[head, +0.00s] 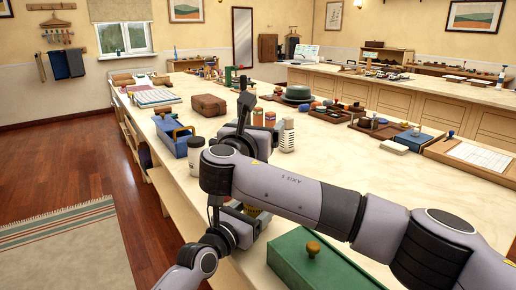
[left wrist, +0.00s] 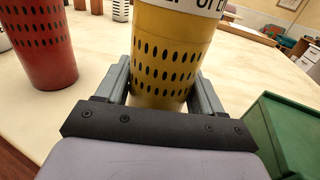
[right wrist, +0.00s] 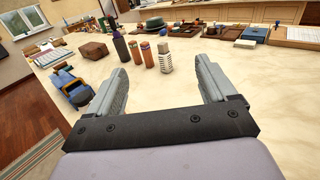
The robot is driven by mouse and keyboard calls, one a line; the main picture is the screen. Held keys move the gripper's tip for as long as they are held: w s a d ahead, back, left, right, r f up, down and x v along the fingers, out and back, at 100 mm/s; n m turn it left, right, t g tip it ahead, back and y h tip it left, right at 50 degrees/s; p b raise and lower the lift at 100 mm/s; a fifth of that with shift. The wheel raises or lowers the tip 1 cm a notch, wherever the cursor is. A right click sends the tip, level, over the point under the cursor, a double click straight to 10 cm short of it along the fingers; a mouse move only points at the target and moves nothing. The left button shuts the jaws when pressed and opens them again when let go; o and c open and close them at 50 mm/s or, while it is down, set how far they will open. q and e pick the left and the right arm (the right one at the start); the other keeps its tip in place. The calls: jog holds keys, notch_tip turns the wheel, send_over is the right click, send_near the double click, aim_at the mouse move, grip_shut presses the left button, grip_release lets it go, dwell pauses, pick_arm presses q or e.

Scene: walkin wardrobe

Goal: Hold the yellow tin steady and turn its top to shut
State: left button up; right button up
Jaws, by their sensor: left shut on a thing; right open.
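The yellow tin (left wrist: 165,45) has rows of dark oval dots and a white lettered band near the upper edge of the left wrist view. Its top is out of that view. My left gripper (left wrist: 160,84) is shut on it, one finger on each side, and the tin looks upright. In the head view only a small yellow part of the tin (head: 254,212) shows behind my right arm. My right gripper (right wrist: 162,72) is open, with nothing between its fingers and bare counter below. The yellow tin is not in the right wrist view.
A red dotted tin (left wrist: 40,42) stands left of the yellow one. A green box (head: 312,262) with a brass knob lies near the front. Beyond are a blue caddy (head: 178,138), a white jar (head: 196,145) and a striped white container (head: 287,136). Bare counter (head: 345,170) lies to the right.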

jog(key=shift+r, duration=1.3)
pick_arm(q)
jog(key=o, duration=1.3)
jog(key=shift+s+a, duration=0.1)
